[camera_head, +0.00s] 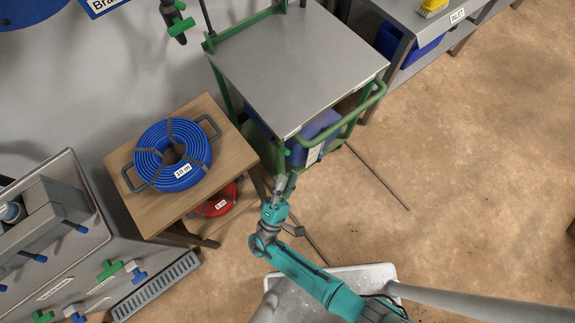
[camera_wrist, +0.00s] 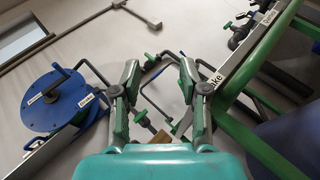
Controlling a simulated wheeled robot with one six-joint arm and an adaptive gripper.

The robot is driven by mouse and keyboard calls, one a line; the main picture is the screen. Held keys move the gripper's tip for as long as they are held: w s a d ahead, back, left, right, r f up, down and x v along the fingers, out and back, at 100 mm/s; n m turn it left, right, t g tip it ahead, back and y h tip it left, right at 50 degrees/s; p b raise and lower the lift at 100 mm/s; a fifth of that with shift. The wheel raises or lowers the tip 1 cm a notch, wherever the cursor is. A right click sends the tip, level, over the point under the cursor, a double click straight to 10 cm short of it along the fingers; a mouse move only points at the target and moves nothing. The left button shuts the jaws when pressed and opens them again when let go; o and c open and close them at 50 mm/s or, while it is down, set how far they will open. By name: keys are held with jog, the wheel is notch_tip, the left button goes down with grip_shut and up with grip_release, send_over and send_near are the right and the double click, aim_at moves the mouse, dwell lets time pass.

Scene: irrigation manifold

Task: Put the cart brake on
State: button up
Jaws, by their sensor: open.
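The cart (camera_head: 300,65) has a grey flat top and a green tube frame, with a green push handle (camera_head: 362,110) at its near right side. My gripper (camera_head: 283,186) is just in front of the cart's near corner, below the top. In the wrist view my gripper (camera_wrist: 158,72) is open, with nothing between its fingers. The cart's edge (camera_wrist: 250,65) runs along the right there, close to the right finger. A white label on it, ending in "ke" (camera_wrist: 213,78), is partly hidden by that finger. I cannot clearly make out the brake lever or its position.
A wooden stand (camera_head: 220,170) with a blue hose coil (camera_head: 172,155) is left of my gripper, with a red coil (camera_head: 217,200) below. A white basin (camera_head: 365,275) is near my arm. The floor right of the cart is mostly clear. The wrist view shows a blue reel (camera_wrist: 50,103).

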jog(key=shift+s+a+f, duration=0.15)
jog(key=shift+s+f, duration=0.1)
jog(key=shift+s, duration=0.45)
jog(key=shift+s+a+f, duration=0.1)
jog(key=shift+s+f, duration=0.2)
jog(key=shift+s, duration=0.45)
jog(key=shift+s+a+f, duration=0.15)
jog(key=shift+s+f, duration=0.1)
jog(key=shift+s, duration=0.45)
